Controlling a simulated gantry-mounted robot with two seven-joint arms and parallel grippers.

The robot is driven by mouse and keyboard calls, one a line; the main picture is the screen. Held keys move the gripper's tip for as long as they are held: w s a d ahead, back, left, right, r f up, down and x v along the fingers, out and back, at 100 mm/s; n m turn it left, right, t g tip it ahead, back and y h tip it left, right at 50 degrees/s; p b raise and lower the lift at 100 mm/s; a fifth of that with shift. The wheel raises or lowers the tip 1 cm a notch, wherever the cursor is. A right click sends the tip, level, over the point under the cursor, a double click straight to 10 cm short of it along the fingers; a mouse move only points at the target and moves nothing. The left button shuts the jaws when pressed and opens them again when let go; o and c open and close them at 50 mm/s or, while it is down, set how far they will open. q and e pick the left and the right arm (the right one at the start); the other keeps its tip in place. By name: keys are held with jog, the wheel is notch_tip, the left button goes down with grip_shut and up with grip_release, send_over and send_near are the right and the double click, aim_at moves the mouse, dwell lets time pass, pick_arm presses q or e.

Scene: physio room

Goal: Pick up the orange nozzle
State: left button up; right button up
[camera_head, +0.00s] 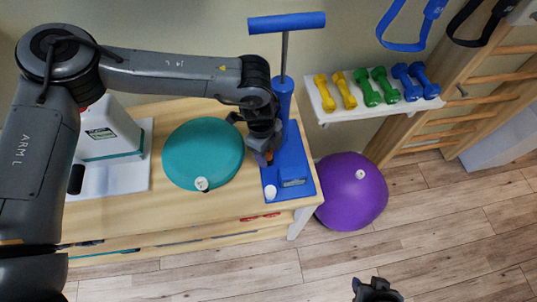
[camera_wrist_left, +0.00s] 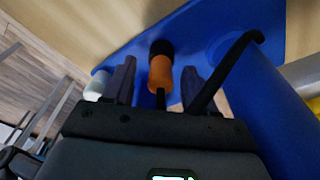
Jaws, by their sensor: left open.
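The orange nozzle (camera_wrist_left: 160,73) has a black end and sits between the two open fingers of my left gripper (camera_wrist_left: 157,84) in the left wrist view, with a gap visible on each side. In the head view only a small orange part of the nozzle (camera_head: 269,157) shows, and my left gripper (camera_head: 264,152) hides the rest. The gripper is over the blue base of the pump (camera_head: 303,170). My right gripper (camera_head: 376,291) shows only partly at the bottom edge, and its jaws are unclear.
The blue pump's upright and handle (camera_head: 287,22) rise close beside my left gripper. A small white cap (camera_head: 270,192) is on its base. A teal cushion (camera_head: 203,153) lies left on the wooden table (camera_head: 170,214). A purple ball (camera_head: 352,193) and dumbbells (camera_head: 367,88) are right.

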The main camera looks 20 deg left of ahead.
pick_arm(q)
jog(key=shift+c, duration=0.3)
jog(key=c, duration=0.9)
grip_shut()
jog(key=shift+r, duration=0.1)
